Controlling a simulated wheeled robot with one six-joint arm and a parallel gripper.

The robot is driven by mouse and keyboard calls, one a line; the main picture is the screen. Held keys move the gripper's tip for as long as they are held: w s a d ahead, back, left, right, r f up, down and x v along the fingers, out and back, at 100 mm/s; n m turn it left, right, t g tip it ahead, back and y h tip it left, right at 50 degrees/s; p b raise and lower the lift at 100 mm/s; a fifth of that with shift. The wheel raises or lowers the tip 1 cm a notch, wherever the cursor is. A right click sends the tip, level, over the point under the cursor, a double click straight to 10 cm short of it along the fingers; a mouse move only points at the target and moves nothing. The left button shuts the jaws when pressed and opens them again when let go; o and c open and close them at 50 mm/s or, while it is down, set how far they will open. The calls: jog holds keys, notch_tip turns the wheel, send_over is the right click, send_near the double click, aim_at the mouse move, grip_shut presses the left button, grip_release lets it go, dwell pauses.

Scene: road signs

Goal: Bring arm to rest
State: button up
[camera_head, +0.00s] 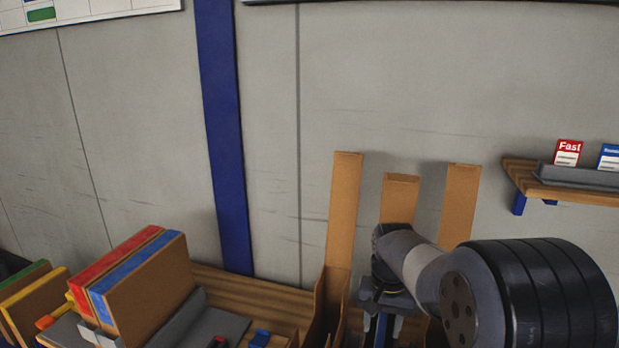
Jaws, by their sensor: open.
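My gripper (382,328) points down at the bottom of the view, right of centre. Its two fingertips are apart, and nothing is seen held between them. My dark wrist and thick black forearm come in from the right and hide what lies behind them. Tall brown cardboard flaps (344,208) stand up behind and beside my gripper, against the wall. The gripper is in front of a wooden surface and close to the cardboard, but I cannot tell whether it touches. The lower ends of the fingers are near the frame's bottom edge.
Upright boards with red, blue and brown faces (146,290) stand at the lower left, beside yellow and green-edged ones (33,300). A wooden shelf (565,192) with a red "Fast" card (567,153) is on the right wall. A blue post (222,140) runs down the wall. The upper middle is clear.

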notch_tip(320, 180, up, 11)
jog(key=p, duration=0.7)
